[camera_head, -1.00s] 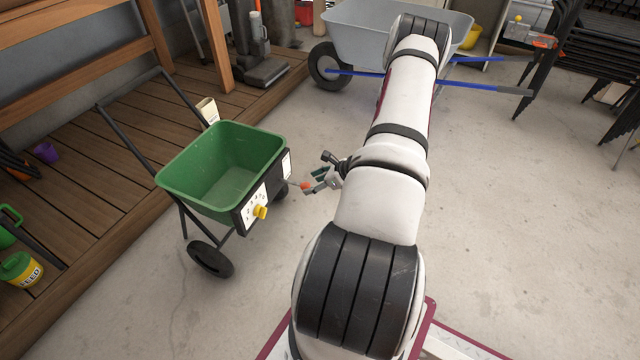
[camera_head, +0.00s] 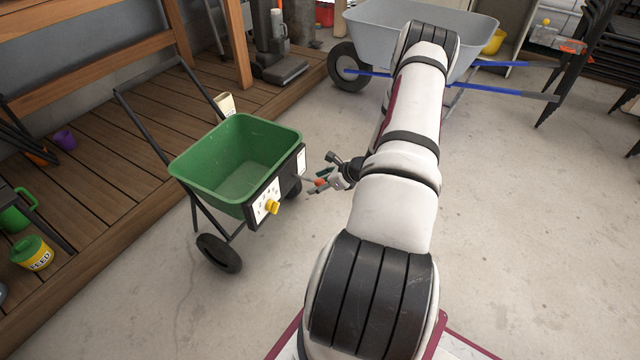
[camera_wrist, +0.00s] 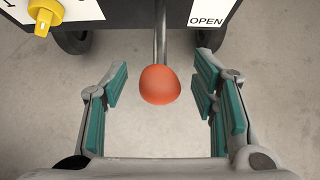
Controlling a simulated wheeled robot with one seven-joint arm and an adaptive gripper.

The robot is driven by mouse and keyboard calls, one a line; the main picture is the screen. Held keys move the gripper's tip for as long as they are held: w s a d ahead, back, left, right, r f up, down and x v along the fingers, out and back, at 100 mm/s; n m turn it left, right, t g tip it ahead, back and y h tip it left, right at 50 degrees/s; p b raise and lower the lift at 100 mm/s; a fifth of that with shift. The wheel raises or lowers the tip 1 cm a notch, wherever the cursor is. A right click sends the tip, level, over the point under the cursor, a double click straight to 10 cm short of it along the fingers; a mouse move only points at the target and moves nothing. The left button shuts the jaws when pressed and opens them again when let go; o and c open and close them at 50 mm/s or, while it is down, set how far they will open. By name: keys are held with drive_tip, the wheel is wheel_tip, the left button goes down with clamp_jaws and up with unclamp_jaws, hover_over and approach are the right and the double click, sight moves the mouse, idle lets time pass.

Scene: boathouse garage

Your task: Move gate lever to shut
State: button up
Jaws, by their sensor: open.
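The gate lever is a metal rod with an orange knob (camera_wrist: 159,85), centred in the wrist view and pointing out from the spreader's black panel. The word OPEN (camera_wrist: 206,21) is printed on a white label just right of the rod. My gripper (camera_wrist: 160,100) is open, with one teal-padded finger on each side of the knob and clear gaps to both. In the head view, my gripper (camera_head: 326,181) is at the right side of the green spreader hopper (camera_head: 238,165), beside the orange knob. The SHUT end of the label is not visible in the wrist view.
A yellow dial (camera_wrist: 43,14) is on the panel, left of the lever; it also shows in the head view (camera_head: 272,207). The spreader stands on black wheels (camera_head: 219,253). A grey wheelbarrow (camera_head: 410,30) is behind. A wooden deck (camera_head: 110,170) is at left.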

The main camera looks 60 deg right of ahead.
drive_tip(key=c, duration=1)
drive_tip(key=shift+r, duration=0.1)
drive_tip(key=shift+w+r+p, duration=0.25)
drive_tip(key=shift+r+p, duration=0.1)
drive_tip(key=shift+r, duration=0.4)
drive_tip(key=shift+w+r+p, duration=0.2)
drive_tip(key=shift+r+p, duration=0.15)
drive_tip(key=shift+r, duration=0.45)
drive_tip(key=shift+w+r, duration=0.15)
drive_tip(key=shift+r, duration=0.1)
drive_tip(key=o, duration=1.1)
